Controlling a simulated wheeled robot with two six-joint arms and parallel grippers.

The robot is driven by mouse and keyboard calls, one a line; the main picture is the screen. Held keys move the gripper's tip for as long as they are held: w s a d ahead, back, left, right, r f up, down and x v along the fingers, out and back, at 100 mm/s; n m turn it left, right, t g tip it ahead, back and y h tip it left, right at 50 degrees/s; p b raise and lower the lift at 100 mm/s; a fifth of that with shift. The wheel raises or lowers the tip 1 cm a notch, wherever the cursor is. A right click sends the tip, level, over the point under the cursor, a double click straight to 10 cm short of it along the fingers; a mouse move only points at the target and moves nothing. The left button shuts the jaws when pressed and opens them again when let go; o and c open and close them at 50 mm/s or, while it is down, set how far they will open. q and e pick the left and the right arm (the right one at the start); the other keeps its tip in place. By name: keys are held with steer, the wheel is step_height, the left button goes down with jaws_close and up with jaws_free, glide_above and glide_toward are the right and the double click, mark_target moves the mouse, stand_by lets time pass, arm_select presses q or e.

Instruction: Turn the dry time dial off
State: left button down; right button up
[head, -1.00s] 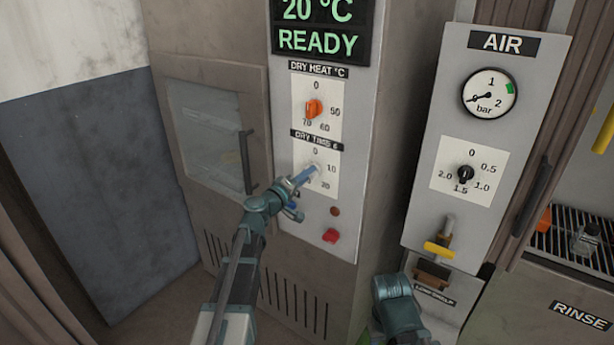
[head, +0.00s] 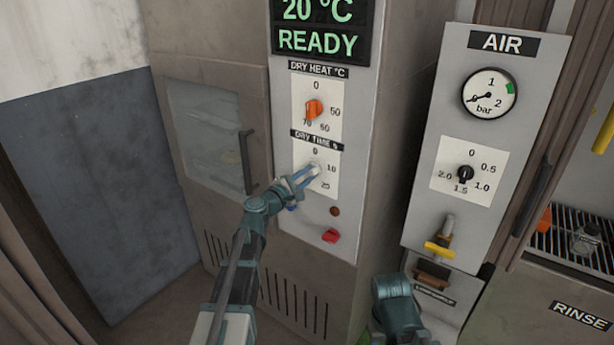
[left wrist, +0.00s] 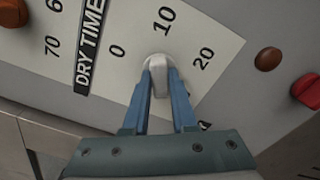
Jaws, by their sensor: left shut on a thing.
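The dry time dial is a pale grey-white knob (head: 315,170) on a white plate marked 0, 10 and 20, under the DRY TIME label. In the left wrist view the knob (left wrist: 160,76) lies between the two blue fingertips of my left gripper (left wrist: 160,82). That gripper (head: 307,177) is shut on the knob in the head view too. The long shape of the knob runs roughly along the fingers, toward the side of the 10; its exact pointer mark is not clear. The lower left of the scale is hidden by my gripper.
The orange dry heat dial (head: 314,110) is just above. A brown button (head: 335,211) and a red switch (head: 330,236) are below. The oven door handle (head: 247,162) stands out to the left. The AIR panel (head: 420,180) is to the right. The display reads 20 °C, READY.

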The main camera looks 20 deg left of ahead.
arm_select(q)
steer(key=n, duration=0.6)
steer(key=shift+n, duration=0.3)
steer(key=n, duration=0.5)
steer(key=shift+s+n, duration=0.1)
steer(key=shift+n, duration=0.2)
steer(key=c, duration=0.7)
jaws_free()
steer(key=v, duration=1.3)
steer(key=shift+s+a, duration=0.1)
steer(key=shift+s, duration=0.25)
